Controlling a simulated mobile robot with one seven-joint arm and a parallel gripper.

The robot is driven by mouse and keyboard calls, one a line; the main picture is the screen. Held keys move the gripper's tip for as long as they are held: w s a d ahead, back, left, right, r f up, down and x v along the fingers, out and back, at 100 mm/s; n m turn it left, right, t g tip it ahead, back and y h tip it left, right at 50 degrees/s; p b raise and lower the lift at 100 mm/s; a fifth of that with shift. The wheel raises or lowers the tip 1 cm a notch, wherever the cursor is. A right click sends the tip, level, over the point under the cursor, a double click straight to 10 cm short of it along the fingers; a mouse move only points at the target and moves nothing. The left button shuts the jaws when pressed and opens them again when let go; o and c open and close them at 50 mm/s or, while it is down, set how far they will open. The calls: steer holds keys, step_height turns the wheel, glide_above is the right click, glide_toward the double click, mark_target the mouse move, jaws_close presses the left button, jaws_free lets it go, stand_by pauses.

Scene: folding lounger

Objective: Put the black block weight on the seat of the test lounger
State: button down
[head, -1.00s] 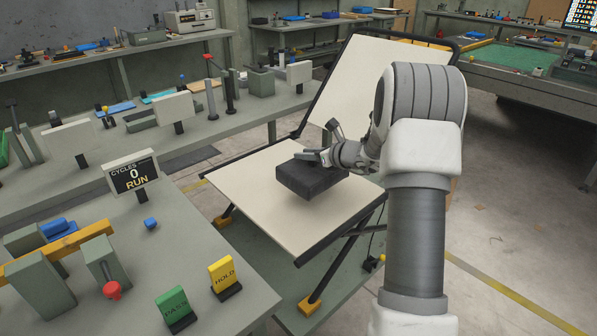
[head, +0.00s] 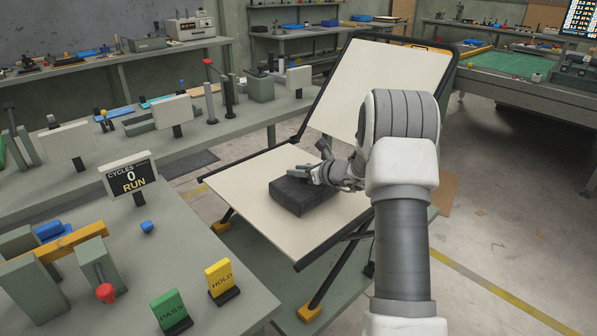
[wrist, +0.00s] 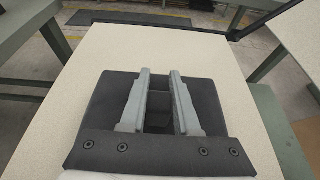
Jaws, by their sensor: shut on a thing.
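The black block weight (head: 303,198) is a dark, flat box over the middle of the cream seat (head: 255,180) of the test lounger. I cannot tell for sure whether its underside touches the seat. My gripper (head: 306,172) is at the top of the block and shut on it. In the wrist view, the two grey fingers of my gripper (wrist: 161,78) lie over the block (wrist: 103,100), with a dark part between them. The seat (wrist: 150,45) shows around the block there. The lounger's cream backrest (head: 390,85) stands tilted up behind my arm.
A bench in front at left carries a cycle counter sign (head: 131,176) reading 0 RUN, a green PASS block (head: 171,312) and a yellow HOLD block (head: 221,281). The black lounger frame (head: 325,245) edges the seat. Bare seat surrounds the block.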

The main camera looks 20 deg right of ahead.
steer(key=c, duration=1.1)
jaws_free()
steer(key=shift+f, duration=0.15)
steer(key=o, duration=0.5)
steer(key=shift+c, duration=0.2)
steer(key=shift+r, duration=0.2)
steer(key=shift+s+d+r, duration=0.15)
steer(key=shift+s+r, duration=0.05)
steer(key=shift+s, duration=0.05)
steer(key=p+v, duration=0.2)
steer(key=v, duration=0.9)
steer(key=shift+s, duration=0.2)
